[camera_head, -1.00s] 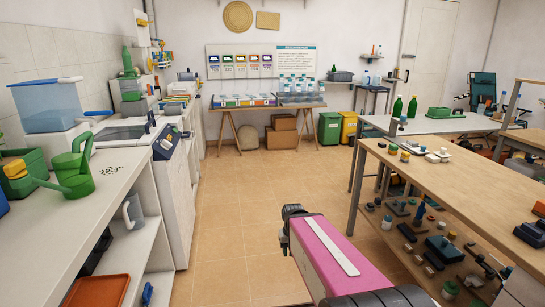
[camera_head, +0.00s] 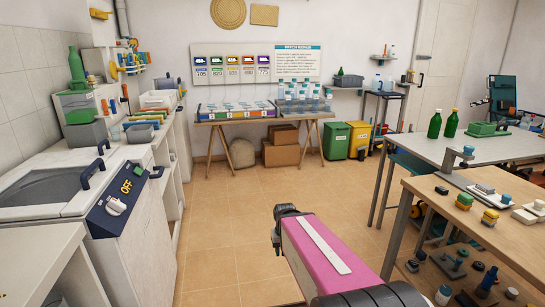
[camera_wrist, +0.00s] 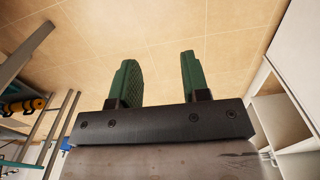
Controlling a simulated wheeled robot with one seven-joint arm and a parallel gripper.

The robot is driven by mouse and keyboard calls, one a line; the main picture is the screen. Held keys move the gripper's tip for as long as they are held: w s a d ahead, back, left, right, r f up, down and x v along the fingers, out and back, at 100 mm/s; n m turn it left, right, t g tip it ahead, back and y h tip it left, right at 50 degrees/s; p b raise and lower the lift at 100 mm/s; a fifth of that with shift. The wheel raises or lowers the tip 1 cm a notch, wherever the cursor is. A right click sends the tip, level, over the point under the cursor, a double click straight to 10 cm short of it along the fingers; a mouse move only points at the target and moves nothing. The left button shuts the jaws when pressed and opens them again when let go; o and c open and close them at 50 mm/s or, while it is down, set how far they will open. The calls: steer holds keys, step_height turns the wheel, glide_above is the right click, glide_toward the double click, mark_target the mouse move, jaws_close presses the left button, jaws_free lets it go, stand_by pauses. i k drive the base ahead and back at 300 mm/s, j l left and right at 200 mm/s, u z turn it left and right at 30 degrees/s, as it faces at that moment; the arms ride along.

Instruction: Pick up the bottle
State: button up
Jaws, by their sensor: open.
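Several bottles are in the head view, and I cannot tell which one the task means. Two green bottles stand upright on the grey-topped table at the right, one on the left (camera_head: 435,124) and one on the right (camera_head: 451,123). Another green bottle (camera_head: 77,66) stands at the far left above the counter. Clear bottles with blue caps (camera_head: 303,92) stand in a group on the back table. My gripper (camera_wrist: 156,72) shows in the wrist view, its two green fingers apart and empty over tiled floor. No bottle shows near it.
Open tiled floor (camera_head: 225,230) runs ahead to the back table (camera_head: 210,123). A white counter with a grey-lidded machine (camera_head: 45,187) lines the left. A wooden workbench (camera_head: 470,221) is close on the right. Green (camera_head: 336,140) and yellow (camera_head: 359,138) bins stand at the back.

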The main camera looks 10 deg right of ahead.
mark_target(435, 121)
steer(key=i+z, duration=0.15)
steer(key=i, duration=0.3)
steer(key=i+j+z, duration=0.1)
steer(key=i, duration=0.35)
steer(key=i+j+z, duration=0.15)
steer(key=i, duration=0.3)
steer(key=i+j+z, duration=0.15)
steer(key=i, duration=0.3)
